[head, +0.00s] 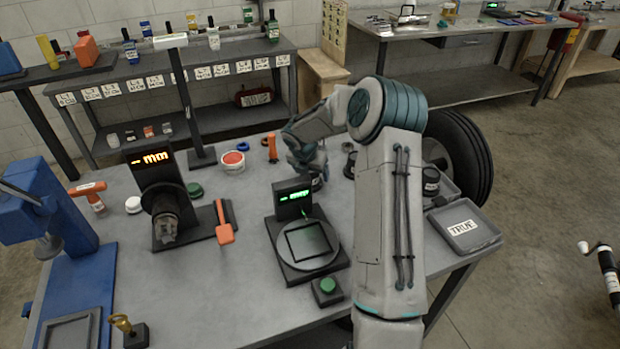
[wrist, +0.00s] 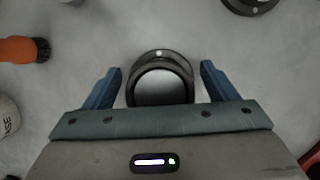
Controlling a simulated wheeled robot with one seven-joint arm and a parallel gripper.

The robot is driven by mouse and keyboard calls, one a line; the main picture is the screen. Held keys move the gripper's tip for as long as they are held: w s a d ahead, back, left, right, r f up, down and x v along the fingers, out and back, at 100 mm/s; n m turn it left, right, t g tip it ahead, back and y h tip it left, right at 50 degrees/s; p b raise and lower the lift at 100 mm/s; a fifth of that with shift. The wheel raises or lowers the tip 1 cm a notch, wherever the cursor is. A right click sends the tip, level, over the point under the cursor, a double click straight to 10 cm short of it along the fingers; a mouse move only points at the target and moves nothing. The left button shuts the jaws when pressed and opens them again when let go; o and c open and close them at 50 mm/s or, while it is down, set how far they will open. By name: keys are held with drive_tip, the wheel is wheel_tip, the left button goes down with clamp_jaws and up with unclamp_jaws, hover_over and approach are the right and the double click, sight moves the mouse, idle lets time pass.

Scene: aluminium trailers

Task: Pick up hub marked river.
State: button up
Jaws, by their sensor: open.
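In the wrist view a dark round hub (wrist: 160,88) with a shiny flat top lies between the two blue fingers of my gripper (wrist: 161,70). The gripper is open, with a gap on each side of the hub. In the head view my gripper (head: 310,168) hangs low over the back of the grey table, and the hub (head: 317,184) shows only partly beneath it. I can read no marking on this hub, so I cannot tell whether it says river. Another dark hub (wrist: 248,3) is cut off at the top right of the wrist view.
An orange-handled brush (wrist: 18,50) lies left of the fingers. A scale (head: 290,272) with a green display stands nearer on the table (head: 205,290). More dark hubs (head: 431,182) stand to the right, by a tray labelled TRUE (head: 485,236). A large tyre (head: 470,160) is behind my arm.

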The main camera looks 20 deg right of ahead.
drive_tip(key=c, duration=1.3)
drive_tip(key=shift+r, duration=0.1)
drive_tip(key=c, duration=0.3)
drive_tip(key=shift+w, duration=0.1)
